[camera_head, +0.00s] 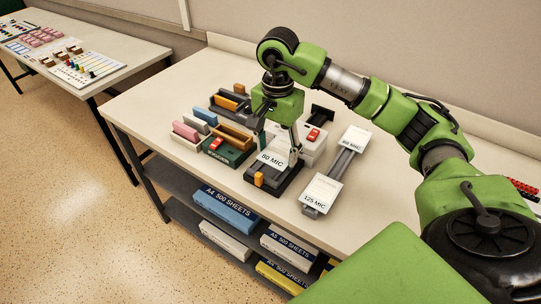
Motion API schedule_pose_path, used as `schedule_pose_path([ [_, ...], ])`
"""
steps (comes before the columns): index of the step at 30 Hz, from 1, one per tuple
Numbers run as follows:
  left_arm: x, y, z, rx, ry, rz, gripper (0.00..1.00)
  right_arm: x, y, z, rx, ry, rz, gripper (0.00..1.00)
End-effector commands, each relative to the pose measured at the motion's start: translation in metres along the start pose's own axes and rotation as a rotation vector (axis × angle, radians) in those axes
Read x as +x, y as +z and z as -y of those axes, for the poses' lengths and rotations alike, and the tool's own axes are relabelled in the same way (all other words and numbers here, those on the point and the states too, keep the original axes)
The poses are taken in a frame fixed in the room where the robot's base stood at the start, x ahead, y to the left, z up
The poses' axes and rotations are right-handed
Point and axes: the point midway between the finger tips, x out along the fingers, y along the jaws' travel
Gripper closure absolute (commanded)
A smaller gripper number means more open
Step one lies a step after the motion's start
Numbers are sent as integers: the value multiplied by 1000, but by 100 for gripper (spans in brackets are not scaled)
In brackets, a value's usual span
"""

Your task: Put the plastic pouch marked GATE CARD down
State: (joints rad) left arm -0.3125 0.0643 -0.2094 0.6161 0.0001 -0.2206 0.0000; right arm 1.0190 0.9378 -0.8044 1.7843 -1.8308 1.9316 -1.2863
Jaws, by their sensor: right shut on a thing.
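My right gripper (279,137) is above the middle of the table, pointing down over a dark stand with a white plate marked 80 MIC (273,161). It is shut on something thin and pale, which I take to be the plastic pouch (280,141). The fingers hide much of it, and I cannot read GATE CARD on it. I cannot tell whether it touches the stand. My left gripper is not in view.
The table (367,218) holds a stand marked 125 MIC (322,193), a white device with a red switch (313,143), a dark green box (228,153) and small trays left of the gripper. Paper packs lie on the shelf below.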

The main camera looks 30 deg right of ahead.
Motion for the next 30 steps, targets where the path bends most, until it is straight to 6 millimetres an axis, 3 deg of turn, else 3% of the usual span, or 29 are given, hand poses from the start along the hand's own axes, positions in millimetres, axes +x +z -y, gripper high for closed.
schedule_pose_path([
  [3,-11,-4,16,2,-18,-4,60,21,-9,14,1,6,3,54],
  [9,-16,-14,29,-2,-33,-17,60,40,-18,26,-1,4,1,54],
  [18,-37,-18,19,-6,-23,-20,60,72,-21,30,-1,6,2,54],
  [30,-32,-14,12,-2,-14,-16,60,81,-22,31,-2,2,-1,54],
])
